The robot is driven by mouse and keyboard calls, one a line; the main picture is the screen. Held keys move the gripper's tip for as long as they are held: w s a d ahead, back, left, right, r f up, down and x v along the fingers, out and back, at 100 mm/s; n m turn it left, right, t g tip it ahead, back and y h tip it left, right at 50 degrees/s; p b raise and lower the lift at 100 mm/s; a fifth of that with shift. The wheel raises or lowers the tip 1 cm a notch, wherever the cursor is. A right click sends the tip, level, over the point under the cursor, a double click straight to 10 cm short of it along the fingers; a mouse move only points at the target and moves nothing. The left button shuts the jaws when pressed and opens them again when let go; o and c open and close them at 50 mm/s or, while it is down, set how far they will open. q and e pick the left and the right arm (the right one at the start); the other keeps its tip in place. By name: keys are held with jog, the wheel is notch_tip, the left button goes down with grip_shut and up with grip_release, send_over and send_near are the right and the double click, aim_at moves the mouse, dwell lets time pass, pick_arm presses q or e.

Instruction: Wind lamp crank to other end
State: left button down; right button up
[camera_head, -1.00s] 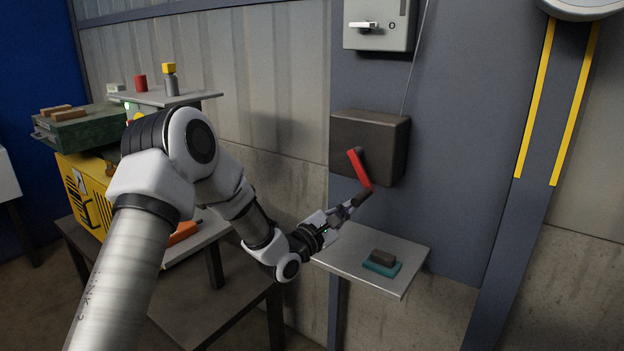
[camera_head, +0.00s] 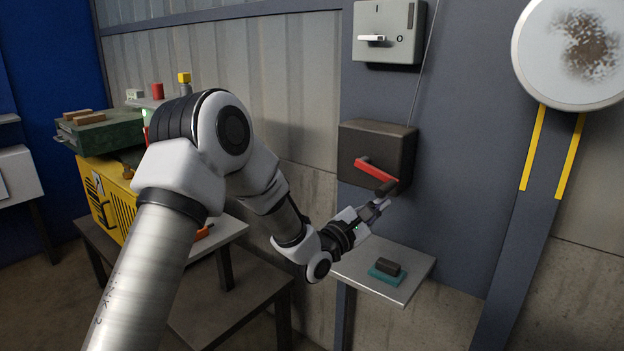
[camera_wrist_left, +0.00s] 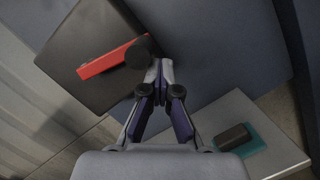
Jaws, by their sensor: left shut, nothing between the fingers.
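The dark winch box (camera_head: 360,140) is on the grey-blue wall panel, with a cable rising from it. Its red crank arm (camera_head: 375,168) slants right and slightly down to a dark handle (camera_head: 386,188). In the left wrist view the red arm (camera_wrist_left: 105,58) ends at the round dark handle (camera_wrist_left: 140,50). My left gripper (camera_head: 384,202) is shut and empty, just below the handle. In the left wrist view its closed fingertips (camera_wrist_left: 160,68) lie against or close beside the handle; contact is unclear. My right gripper is out of view.
A small shelf (camera_head: 412,285) with a dark block on a teal pad juts out below the gripper. A switch box (camera_head: 385,25) hangs above the winch. A round white disc (camera_head: 545,60) is at upper right. A yellow case (camera_head: 98,195) stands at left.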

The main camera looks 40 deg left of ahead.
pick_arm(q)
jog(key=shift+d+r, duration=0.1)
jog(key=shift+r, duration=0.1)
dwell(0.3)
jog(key=s+f+b, duration=0.3)
jog(key=s+f, duration=0.3)
jog(key=s, duration=0.3)
jog(key=shift+s+a+f, duration=0.2)
jog(key=shift+s+f, duration=0.05)
jog(key=shift+s, duration=0.1)
